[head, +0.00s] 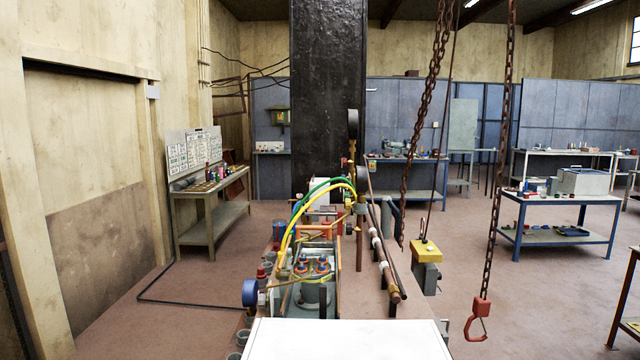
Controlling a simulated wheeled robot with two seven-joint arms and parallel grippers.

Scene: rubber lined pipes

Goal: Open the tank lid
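A small grey tank-like vessel (316,294) stands on the crowded workbench in the middle of the head view. Its top carries blue and orange round fittings (313,266). I cannot tell for sure whether this is the task's tank, or which part is its lid. A yellow hose (300,207) and a green hose (311,194) arch above the bench behind it. Neither of my grippers is in view.
A white flat surface (346,340) fills the bottom centre. Chains hang at right, one with a red hook (478,322), another near a yellow block (426,252). A blue-legged table (560,233) stands at right. A dark pillar (328,100) rises behind the bench. Floor is open on both sides.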

